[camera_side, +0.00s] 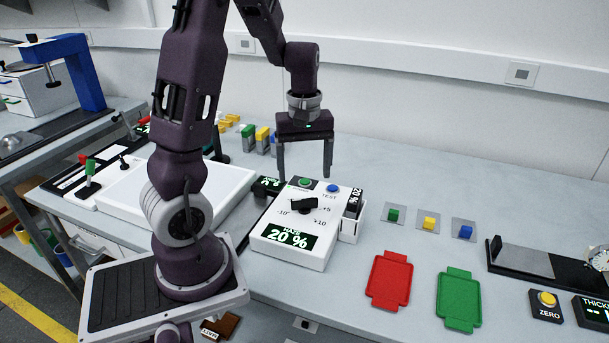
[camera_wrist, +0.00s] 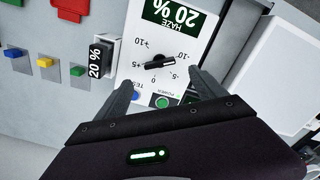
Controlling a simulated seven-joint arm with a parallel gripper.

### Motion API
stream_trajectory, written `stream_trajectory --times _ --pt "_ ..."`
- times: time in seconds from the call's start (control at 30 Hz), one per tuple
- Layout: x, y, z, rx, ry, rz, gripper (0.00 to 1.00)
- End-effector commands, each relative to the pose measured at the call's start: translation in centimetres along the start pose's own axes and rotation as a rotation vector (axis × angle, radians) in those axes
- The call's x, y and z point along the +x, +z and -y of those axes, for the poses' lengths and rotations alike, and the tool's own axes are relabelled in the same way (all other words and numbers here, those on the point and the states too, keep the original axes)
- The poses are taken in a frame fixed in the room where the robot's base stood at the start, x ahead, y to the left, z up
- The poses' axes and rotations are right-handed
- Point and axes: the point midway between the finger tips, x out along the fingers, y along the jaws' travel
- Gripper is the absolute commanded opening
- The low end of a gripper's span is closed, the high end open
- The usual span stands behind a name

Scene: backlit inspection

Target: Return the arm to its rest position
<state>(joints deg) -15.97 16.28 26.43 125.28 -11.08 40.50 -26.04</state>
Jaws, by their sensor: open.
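My gripper (camera_side: 305,160) is open and empty, above the back part of the white haze meter (camera_side: 270,248). In the wrist view my gripper (camera_wrist: 162,85) has its two fingers spread on either side of the meter's lower part, with nothing between them. The meter has a black knob (camera_side: 304,205), a green button (camera_side: 305,182), a blue button (camera_side: 333,188) and a display (camera_side: 291,237) reading HAZE 20 %. A dark block marked 20 % (camera_side: 353,203) sits in a white holder (camera_side: 350,230) on the meter's right side.
A red tray (camera_side: 389,280) and a green tray (camera_side: 458,299) lie front right. Small green (camera_side: 393,215), yellow (camera_side: 429,222) and blue (camera_side: 465,231) blocks sit on pads behind them. A white light panel (camera_side: 215,200) lies left. A thickness gauge (camera_side: 530,262) stands far right.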

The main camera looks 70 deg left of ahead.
Motion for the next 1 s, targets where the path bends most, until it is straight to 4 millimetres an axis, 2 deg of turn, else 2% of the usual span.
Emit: stream_trajectory --times 0.13,0.2,0.27,0.3,0.37,0.4,0.43,0.53,0.6,0.7,1.0 --pt "-0.3 0.3 -0.1 0.015 0.008 -0.001 0.80" --pt "-1.9 2.0 -0.8 0.099 0.050 -0.008 0.80" --pt "-4.4 5.0 -1.4 0.245 0.113 -0.024 0.80" --pt "-6.4 7.5 -1.4 0.374 0.160 -0.046 0.80" --pt "-8.9 11.4 -0.7 0.580 0.223 -0.092 0.80" --pt "-10.2 13.8 0.2 0.713 0.255 -0.131 0.80" --pt "-11.1 15.4 0.9 0.808 0.276 -0.165 0.80" --pt "-12.4 19.2 3.7 1.069 0.315 -0.279 0.80" --pt "-12.7 20.6 5.3 1.192 0.324 -0.347 0.80" --pt "-12.7 21.5 6.5 1.283 0.325 -0.404 0.80" --pt "-12.7 21.7 6.7 1.301 0.324 -0.416 0.80"
